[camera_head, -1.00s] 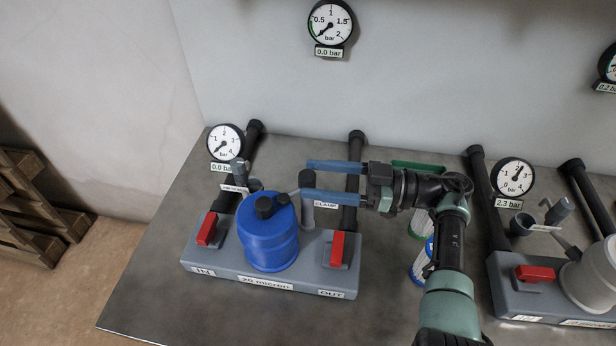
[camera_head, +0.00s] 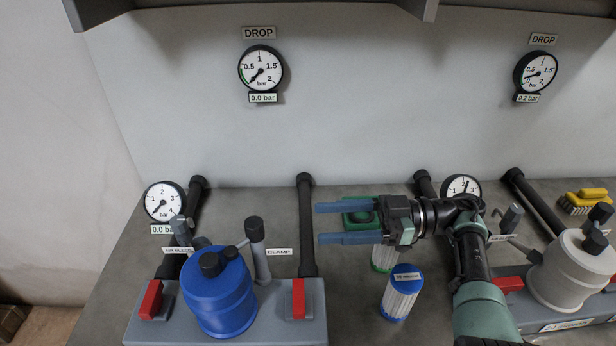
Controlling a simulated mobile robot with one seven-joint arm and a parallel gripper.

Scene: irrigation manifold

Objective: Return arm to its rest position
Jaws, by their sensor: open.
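My gripper (camera_head: 331,223) is open and empty, its two blue fingers pointing left above the bench, in front of a green-topped cartridge. The blue filter housing (camera_head: 218,292) stands upright on its grey base (camera_head: 262,326) at the lower left. The clamp post (camera_head: 260,250) stands upright behind the housing, next to the CLAMP label. My gripper is to the right of the post and apart from it. Red valve handles (camera_head: 151,299) and (camera_head: 299,298) sit on either side of the housing.
A blue-topped cartridge (camera_head: 402,294) stands just below my arm, and a green-topped cartridge (camera_head: 384,256) stands partly hidden behind my gripper. A pale housing (camera_head: 569,272) and a yellow object (camera_head: 586,201) are at the right. Black pipes (camera_head: 307,225) run to the wall.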

